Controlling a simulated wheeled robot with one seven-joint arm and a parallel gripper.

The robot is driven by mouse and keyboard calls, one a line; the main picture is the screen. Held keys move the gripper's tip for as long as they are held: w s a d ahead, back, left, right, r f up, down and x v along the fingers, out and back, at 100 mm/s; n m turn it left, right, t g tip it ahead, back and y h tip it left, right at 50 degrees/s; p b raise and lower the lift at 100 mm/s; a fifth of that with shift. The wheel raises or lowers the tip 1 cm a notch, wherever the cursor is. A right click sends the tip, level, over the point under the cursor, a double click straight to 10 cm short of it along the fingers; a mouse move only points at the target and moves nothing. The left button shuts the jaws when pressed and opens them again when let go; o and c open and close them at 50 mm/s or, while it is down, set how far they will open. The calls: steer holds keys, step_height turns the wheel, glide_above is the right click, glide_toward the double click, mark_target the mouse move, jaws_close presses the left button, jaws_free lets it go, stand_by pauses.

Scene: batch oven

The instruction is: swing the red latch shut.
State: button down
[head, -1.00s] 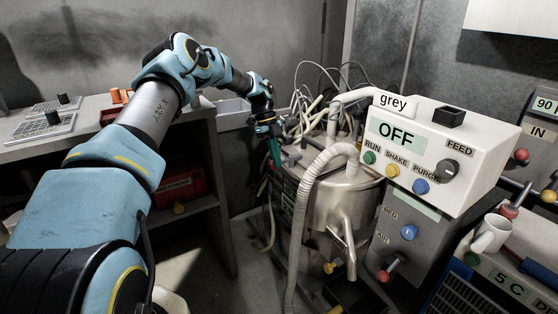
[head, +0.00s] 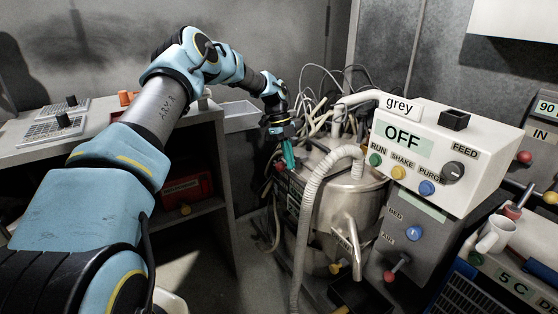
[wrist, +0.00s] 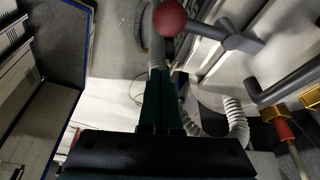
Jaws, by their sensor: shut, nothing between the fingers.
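In the wrist view, a red ball knob (wrist: 172,18) sits on the end of a grey lever (wrist: 238,42), which looks like the red latch. My gripper (wrist: 160,74) has its two teal fingers pressed together with nothing between them. The fingertips appear just below the red ball in that picture, with a visible gap. In the head view, my gripper (head: 290,166) points down at the left side of the round metal vessel (head: 352,195). A small red spot beside the fingers there may be the latch knob; it is too small to be sure.
A ribbed hose (head: 308,200) runs down the vessel's front, close to my gripper. Loose cables crowd behind it. The white control box (head: 455,185) reading OFF stands at right. A shelf unit (head: 222,150) with a red box (head: 186,187) stands at left. Some floor between is clear.

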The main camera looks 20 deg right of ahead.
steer(key=b+v, duration=0.1)
steer(key=v, duration=0.9)
steer(key=s+a+r+n+t+p, duration=0.1)
steer(key=s+a+r+n+p, duration=0.15)
steer(key=a+n, duration=0.35)
steer(key=s+a+r+n+t+y+p, duration=0.1)
steer(key=s+a+r+n+p, duration=0.15)
steer(key=a+r+n, duration=0.4)
steer(key=s+a+r+n+t+p, duration=0.1)
steer(key=s+a+n+p, duration=0.2)
steer(key=a, duration=0.6)
steer(key=s+a+r+n+t+p, duration=0.2)
steer(key=s+a+n, duration=1.3)
steer(key=shift+s+a, duration=0.4)
